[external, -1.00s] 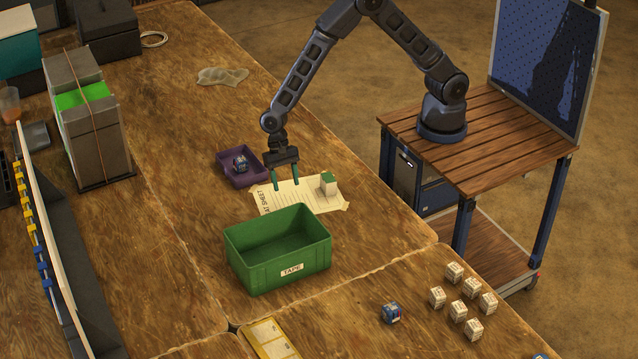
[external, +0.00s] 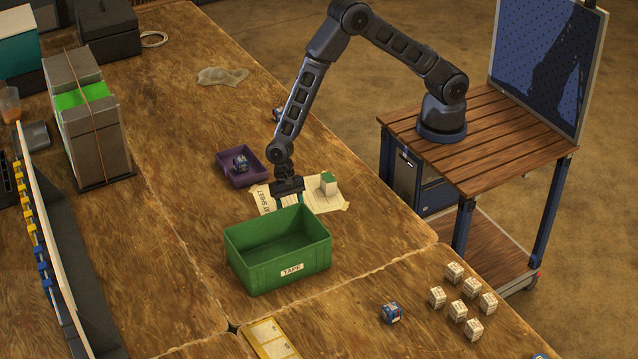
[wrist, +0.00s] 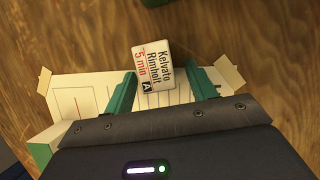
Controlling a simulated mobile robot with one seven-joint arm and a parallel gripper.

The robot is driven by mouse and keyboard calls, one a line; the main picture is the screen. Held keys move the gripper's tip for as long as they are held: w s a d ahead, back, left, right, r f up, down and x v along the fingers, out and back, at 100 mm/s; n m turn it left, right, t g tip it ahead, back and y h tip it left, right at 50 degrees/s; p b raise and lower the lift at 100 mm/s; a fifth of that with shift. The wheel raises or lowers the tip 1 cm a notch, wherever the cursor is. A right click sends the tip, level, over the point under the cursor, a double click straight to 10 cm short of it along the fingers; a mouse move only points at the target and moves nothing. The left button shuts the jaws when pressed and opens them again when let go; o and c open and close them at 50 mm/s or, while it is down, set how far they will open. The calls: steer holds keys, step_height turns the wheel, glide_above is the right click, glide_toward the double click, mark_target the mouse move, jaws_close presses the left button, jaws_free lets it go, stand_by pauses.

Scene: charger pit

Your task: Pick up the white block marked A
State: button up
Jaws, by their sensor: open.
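The white block marked A (wrist: 152,64) shows in the wrist view with its label up, reading "Kelvato Rinholt 5 min" and a black A. It lies partly between and partly beyond the tips of my gripper (wrist: 163,80). The green fingers are open, one on each side, and not closed on it. In the external view, my gripper (external: 288,200) points down just behind the green crate labelled TAPE (external: 278,273).
A paper sheet (external: 312,205) is taped under and beside my gripper, with a green-topped white block (external: 328,184) on it. A purple tray (external: 232,178) holding a blue block is to the left. Several white blocks (external: 471,286) and a blue block (external: 391,313) lie at front right.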

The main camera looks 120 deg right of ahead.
steer(key=c, duration=1.1)
steer(key=shift+o, duration=0.2)
steer(key=shift+r, duration=0.15)
